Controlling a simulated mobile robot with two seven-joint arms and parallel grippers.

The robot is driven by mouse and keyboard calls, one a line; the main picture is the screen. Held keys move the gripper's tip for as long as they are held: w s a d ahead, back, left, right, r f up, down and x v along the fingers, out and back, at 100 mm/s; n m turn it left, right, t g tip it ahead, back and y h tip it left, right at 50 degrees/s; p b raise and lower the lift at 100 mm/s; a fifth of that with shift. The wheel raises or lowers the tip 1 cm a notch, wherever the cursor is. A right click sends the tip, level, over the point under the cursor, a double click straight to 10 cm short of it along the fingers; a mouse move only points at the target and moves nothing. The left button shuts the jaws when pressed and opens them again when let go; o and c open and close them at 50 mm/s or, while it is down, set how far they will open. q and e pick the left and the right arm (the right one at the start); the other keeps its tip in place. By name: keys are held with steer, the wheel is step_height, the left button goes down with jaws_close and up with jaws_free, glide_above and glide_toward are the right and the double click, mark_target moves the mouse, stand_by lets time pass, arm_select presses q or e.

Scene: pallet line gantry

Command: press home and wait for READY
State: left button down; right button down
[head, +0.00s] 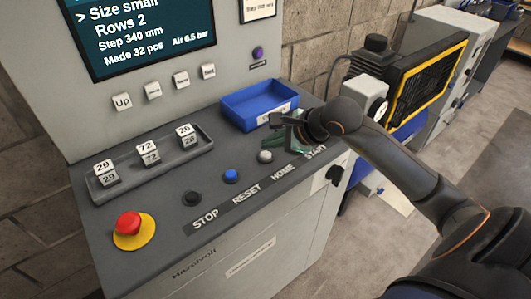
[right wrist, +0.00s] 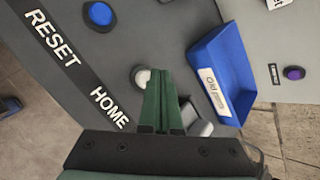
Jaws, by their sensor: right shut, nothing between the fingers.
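The white HOME button (head: 265,156) sits on the sloped grey panel above its HOME label, right of the blue RESET button (head: 231,176). My right gripper (head: 292,146), with green fingers, is shut and empty just right of it, over the START end of the row. In the right wrist view the shut fingertips (right wrist: 160,72) overlap the right edge of the HOME button (right wrist: 141,77); I cannot tell whether they touch it. The screen (head: 140,32) reads Size small, Rows 2, Step 340 mm, Made 32 pcs, Air 6.5 bar; its top is cut off. My left gripper is not in view.
A blue tray (head: 240,118) stands on the panel behind my right gripper. A red emergency stop (head: 129,224) and black STOP button (head: 192,198) are at the left. Number wheels (head: 150,154) sit behind them. A yellow-edged black machine part (head: 425,80) is at the right.

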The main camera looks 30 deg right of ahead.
mark_target(270, 156)
stand_by(0.8)
steer(key=shift+f+b, duration=0.5)
steer(key=shift+b, duration=0.2)
steer(key=shift+f+b, duration=0.45)
steer(key=shift+b, duration=0.15)
stand_by(0.4)
stand_by(0.3)
steer(key=shift+r+p, duration=0.45)
steer(key=shift+r, duration=0.45)
steer(key=shift+r+p, duration=1.5)
steer(key=shift+r, duration=1.05)
steer(key=shift+f, duration=0.1)
